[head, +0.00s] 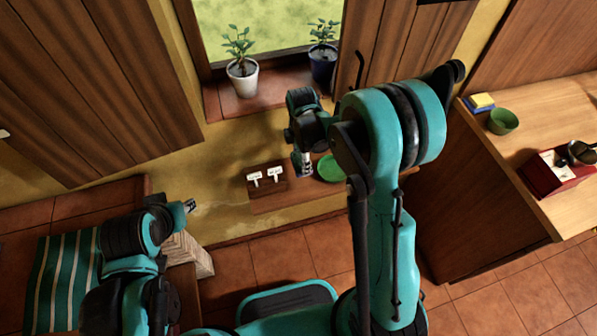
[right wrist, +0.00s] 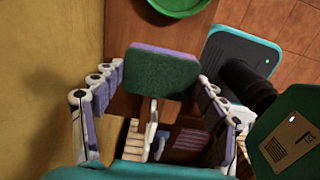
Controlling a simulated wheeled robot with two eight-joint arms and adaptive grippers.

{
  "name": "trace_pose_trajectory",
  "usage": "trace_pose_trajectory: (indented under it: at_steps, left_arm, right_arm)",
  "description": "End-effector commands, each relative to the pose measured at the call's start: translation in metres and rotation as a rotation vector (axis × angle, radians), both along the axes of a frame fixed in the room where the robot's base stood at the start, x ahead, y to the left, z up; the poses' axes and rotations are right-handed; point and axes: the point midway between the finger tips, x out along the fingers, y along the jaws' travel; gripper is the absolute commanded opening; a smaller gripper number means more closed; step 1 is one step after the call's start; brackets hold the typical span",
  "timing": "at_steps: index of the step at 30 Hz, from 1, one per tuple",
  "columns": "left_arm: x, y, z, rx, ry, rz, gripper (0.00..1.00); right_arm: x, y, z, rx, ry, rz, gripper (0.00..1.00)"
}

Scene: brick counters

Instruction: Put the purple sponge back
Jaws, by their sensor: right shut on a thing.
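The purple sponge (right wrist: 160,72) shows in the right wrist view, with a dark green face towards the camera and a purple edge. My right gripper (right wrist: 160,88) is shut on it, with one finger at each side. In the head view my right gripper (head: 302,163) is over the low wooden shelf, and the sponge cannot be made out there. A dark wooden holder (head: 267,184) with two white T-shaped pieces is just left of the gripper. In the wrist view the holder (right wrist: 190,157) lies below the sponge, with a purple-striped patch. My left gripper (head: 190,206) is small and far left.
A green dish (head: 331,168) lies on the shelf, right of the right gripper. Two potted plants (head: 242,80) stand on the window sill. The right counter (head: 555,105) holds yellow and blue sponges (head: 481,102), a green bowl (head: 503,122) and a red box (head: 548,176).

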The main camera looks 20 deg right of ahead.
Motion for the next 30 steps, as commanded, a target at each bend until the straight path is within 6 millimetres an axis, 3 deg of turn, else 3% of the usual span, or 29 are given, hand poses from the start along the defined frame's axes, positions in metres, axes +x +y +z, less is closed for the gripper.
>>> trace_pose_trajectory:
  at_steps: [6, 13, 18, 25, 26, 27, 28, 30]
  left_arm:
    - [0.0, 0.0, -0.018, 0.0, 0.0, 0.0, 0.34]
    - [0.0, 0.0, -0.024, 0.0, 0.0, 0.0, 0.34]
    - [0.0, 0.0, -0.034, 0.0, 0.0, 0.0, 0.34]
    - [0.0, 0.0, -0.034, 0.0, 0.0, 0.0, 0.34]
    - [0.0, 0.0, -0.034, 0.0, 0.0, 0.0, 0.34]
    - [0.0, 0.0, -0.034, 0.0, 0.0, 0.0, 0.34]
    - [0.0, 0.0, -0.034, 0.0, 0.0, 0.0, 0.34]
    - [0.0, 0.0, -0.034, 0.0, 0.0, 0.0, 0.34]
  right_arm:
    - [-0.001, 0.002, -0.045, 0.006, -0.001, -0.001, 0.49]
    - [-0.001, 0.002, -0.064, 0.004, -0.002, 0.0, 0.49]
    - [-0.001, 0.002, -0.09, 0.004, -0.002, 0.0, 0.49]
    - [-0.001, 0.001, -0.093, 0.004, -0.002, 0.001, 0.45]
    - [-0.001, 0.001, -0.093, 0.004, -0.002, 0.001, 0.78]
    - [-0.001, 0.001, -0.093, 0.004, -0.002, 0.001, 0.88]
    - [-0.001, 0.001, -0.093, 0.004, -0.002, 0.001, 0.93]
    - [-0.001, 0.001, -0.093, 0.004, -0.002, 0.001, 0.93]
